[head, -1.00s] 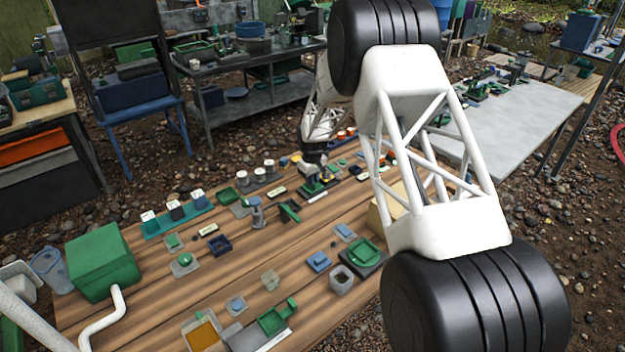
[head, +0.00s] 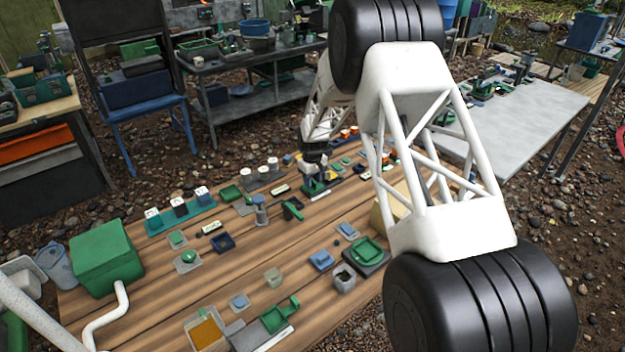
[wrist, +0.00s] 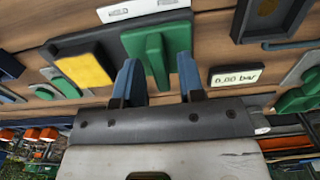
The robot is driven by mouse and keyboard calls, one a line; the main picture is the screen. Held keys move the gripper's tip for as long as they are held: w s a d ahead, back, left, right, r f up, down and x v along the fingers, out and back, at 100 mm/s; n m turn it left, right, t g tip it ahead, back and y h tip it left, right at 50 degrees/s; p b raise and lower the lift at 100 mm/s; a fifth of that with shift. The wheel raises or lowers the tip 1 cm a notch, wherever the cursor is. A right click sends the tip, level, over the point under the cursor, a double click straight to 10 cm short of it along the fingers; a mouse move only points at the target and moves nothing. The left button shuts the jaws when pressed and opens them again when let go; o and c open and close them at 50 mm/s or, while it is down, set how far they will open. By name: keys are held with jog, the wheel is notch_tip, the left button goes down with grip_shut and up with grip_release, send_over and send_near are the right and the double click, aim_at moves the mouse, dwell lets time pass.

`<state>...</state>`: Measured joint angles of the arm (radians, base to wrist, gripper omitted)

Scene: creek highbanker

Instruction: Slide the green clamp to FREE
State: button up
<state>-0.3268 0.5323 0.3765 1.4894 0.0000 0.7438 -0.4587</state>
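The green clamp (wrist: 155,60) is a green block with a raised ridge, at top centre in the wrist view. A white label strip (wrist: 140,10) lies beside it, with a word that looks like HOLD or HELD at its left part; I cannot read any FREE mark. My gripper (wrist: 158,72) has its two blue fingers apart, one on each side of the ridge, with gaps showing. I cannot tell how deep the fingertips reach. In the head view, my gripper (head: 317,168) is low over a green piece (head: 314,187) on the wooden table, and its fingertips are too small to make out.
A yellow block (wrist: 85,67) on a dark plate is left of the clamp, and a 6.80 bar display (wrist: 236,76) is right. The wooden table (head: 170,270) carries several small fixtures. A green box (head: 105,255) stands at its left end.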

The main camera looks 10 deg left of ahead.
jog(key=shift+r, duration=0.15)
jog(key=shift+r, duration=3.35)
jog(key=shift+s+d+r, duration=0.15)
jog(key=shift+d+r, duration=0.1)
jog(key=shift+r, duration=0.2)
jog(key=s+d+r+m+t, duration=0.1)
jog(key=s+d+r+m, duration=0.1)
jog(key=s+d+r, duration=0.85)
jog(key=s+d+r+m, duration=0.2)
jog(key=s+d+r, duration=0.6)
jog(key=s+r, duration=0.5)
jog(key=s+d+r+m, duration=0.1)
jog(key=s+d, duration=0.2)
jog(key=s, duration=0.8)
jog(key=s+d+r+m+t, duration=0.1)
jog(key=s+d, duration=0.3)
jog(key=s, duration=0.8)
jog(key=s+d+r+m, duration=0.2)
jog(key=s+d+m, duration=0.1)
jog(key=s, duration=0.8)
jog(key=shift+s+d+r+t, duration=0.2)
jog(key=shift+d+t, duration=0.1)
jog(key=shift+d, duration=0.25)
